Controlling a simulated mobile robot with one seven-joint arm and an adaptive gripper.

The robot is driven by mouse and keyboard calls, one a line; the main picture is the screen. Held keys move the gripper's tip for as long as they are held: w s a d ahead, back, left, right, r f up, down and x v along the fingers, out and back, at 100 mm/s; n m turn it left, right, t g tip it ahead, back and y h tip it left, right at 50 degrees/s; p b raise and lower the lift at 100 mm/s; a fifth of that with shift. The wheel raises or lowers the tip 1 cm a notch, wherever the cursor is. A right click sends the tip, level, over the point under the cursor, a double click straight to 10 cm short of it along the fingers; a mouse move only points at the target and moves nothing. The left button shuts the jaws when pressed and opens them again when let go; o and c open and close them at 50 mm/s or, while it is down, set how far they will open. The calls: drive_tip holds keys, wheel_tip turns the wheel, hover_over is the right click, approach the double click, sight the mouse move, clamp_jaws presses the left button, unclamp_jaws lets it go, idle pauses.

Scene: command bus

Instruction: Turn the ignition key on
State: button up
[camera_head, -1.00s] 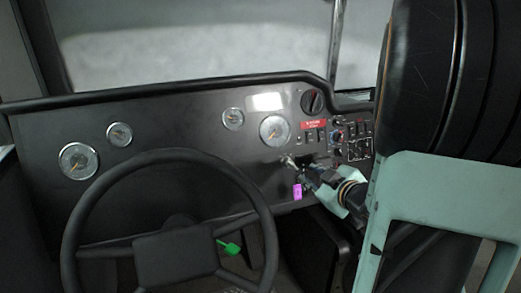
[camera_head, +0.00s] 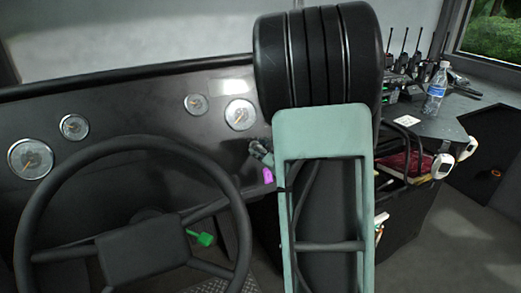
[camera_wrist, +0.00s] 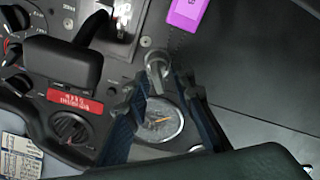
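The ignition key (camera_wrist: 155,67) is a small grey piece in the dash panel in the wrist view. A purple tag (camera_wrist: 186,13) shows just above it, and also in the head view (camera_head: 268,176), right of the steering wheel. My gripper (camera_wrist: 161,82) points at the key, with one dark finger on each side. A gap shows between the fingers, with a dial behind it; the fingertips are very close to the key, and I cannot tell whether they touch it. In the head view my arm hides most of the gripper and the key.
The steering wheel (camera_head: 140,235) stands at the left, with a green lever (camera_head: 202,238) below. A round knob (camera_wrist: 72,127) and a red label (camera_wrist: 75,103) are near the fingers. A bottle (camera_head: 435,92) and radios (camera_head: 400,65) stand on the right side counter.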

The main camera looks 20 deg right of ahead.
drive_tip(key=shift+c, duration=0.7)
clamp_jaws()
